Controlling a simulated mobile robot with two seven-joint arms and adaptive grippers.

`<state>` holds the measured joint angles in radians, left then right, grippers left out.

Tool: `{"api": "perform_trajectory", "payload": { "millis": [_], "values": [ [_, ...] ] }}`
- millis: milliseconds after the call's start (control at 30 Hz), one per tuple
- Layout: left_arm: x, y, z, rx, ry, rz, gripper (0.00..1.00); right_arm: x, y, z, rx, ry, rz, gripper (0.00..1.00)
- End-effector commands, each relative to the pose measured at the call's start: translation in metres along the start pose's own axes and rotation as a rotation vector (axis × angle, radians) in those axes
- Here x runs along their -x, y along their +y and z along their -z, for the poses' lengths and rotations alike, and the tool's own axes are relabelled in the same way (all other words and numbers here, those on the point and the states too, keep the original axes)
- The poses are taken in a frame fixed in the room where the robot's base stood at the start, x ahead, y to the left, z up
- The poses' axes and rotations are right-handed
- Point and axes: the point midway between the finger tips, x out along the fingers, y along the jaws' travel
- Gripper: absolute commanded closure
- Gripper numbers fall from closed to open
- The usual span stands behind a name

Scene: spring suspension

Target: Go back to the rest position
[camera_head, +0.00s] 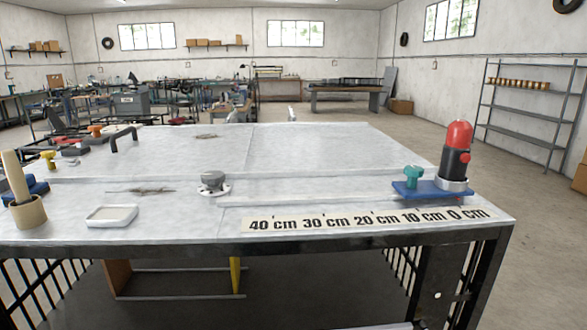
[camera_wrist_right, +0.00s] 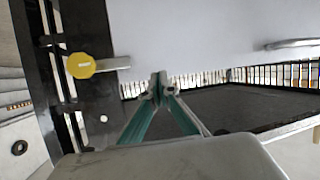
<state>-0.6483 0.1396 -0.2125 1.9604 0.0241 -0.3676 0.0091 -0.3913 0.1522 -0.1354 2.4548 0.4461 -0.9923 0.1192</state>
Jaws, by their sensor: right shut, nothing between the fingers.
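My right gripper (camera_wrist_right: 161,90) shows in the right wrist view, its two green-sided fingers meeting at the tips with nothing between them. It is clear of the things on the bench. Neither gripper shows in the head view, and my left gripper is in no view. The workbench (camera_head: 330,150) fills the middle of the head view. A ruler strip (camera_head: 365,219) marked in centimetres lies along the front edge.
A grey flanged part (camera_head: 213,183), a white dish (camera_head: 111,215) and a wooden-handled tool in a round holder (camera_head: 25,205) stand on the bench's left half. A yellow round piece (camera_wrist_right: 80,65) shows in the wrist view. The bench's middle back is mostly clear.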

Motion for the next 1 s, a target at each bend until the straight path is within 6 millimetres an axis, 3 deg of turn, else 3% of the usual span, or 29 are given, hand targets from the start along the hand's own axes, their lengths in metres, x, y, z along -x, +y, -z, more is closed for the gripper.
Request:
{"api": "perform_trajectory", "payload": {
  "millis": [33,100,200,400,700,1000],
  "values": [
    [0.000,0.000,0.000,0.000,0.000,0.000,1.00,0.006,0.011,-0.030,0.079,-0.097,-0.049,1.00],
    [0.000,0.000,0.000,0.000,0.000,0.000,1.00,0.016,0.026,-0.062,0.176,-0.211,-0.106,1.00],
    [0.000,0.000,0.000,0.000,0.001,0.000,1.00,0.032,0.044,-0.095,0.277,-0.339,-0.166,1.00],
    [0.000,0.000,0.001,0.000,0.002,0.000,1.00,0.065,0.073,-0.138,0.422,-0.536,-0.251,1.00],
    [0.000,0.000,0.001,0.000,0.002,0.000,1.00,0.116,0.108,-0.178,0.582,-0.782,-0.345,1.00],
    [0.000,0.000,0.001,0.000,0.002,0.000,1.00,0.075,0.074,-0.200,0.501,-0.656,-0.259,1.00]
  ]
}}
